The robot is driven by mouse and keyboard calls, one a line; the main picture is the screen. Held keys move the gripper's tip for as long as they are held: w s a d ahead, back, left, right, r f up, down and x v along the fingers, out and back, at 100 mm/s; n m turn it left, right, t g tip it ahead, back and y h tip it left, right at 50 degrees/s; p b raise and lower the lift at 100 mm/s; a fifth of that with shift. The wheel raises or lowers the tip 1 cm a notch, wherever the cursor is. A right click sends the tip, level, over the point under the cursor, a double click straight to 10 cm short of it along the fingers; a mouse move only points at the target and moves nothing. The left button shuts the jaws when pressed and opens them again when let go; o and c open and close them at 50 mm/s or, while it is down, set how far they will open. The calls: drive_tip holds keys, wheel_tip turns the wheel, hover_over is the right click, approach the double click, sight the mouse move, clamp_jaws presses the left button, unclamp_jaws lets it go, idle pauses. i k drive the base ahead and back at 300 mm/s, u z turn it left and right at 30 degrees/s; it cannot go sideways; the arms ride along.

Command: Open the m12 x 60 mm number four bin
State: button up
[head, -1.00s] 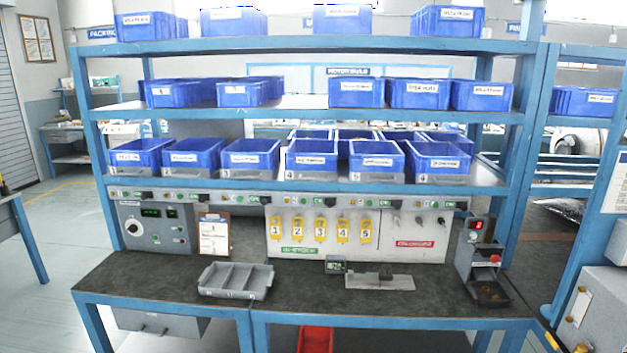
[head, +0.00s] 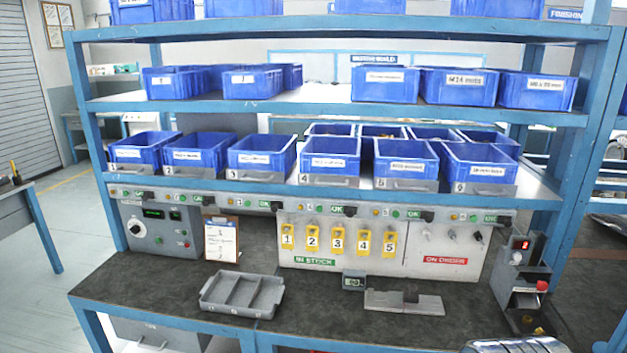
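The number four bin (head: 329,160) is a blue open-topped bin with a white label on its front; the label's print is too small to read surely. It stands on the lowest bin shelf, in the middle of the front row. A grey front piece (head: 331,181) with a handle and a "4" at its left sits below it. Its inside is mostly hidden from this angle. My gripper is not in view.
Numbered bins three (head: 262,155) and five (head: 406,163) flank it closely. Below are a control strip and a panel with yellow tags (head: 337,240). A grey divided tray (head: 242,294) and a clipboard (head: 221,239) are on the bench (head: 310,325). A silvery thing shows at bottom right.

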sight(324, 159)
drive_tip(key=u, duration=0.55)
drive_tip(key=i, duration=0.95)
drive_tip(key=u, duration=0.45)
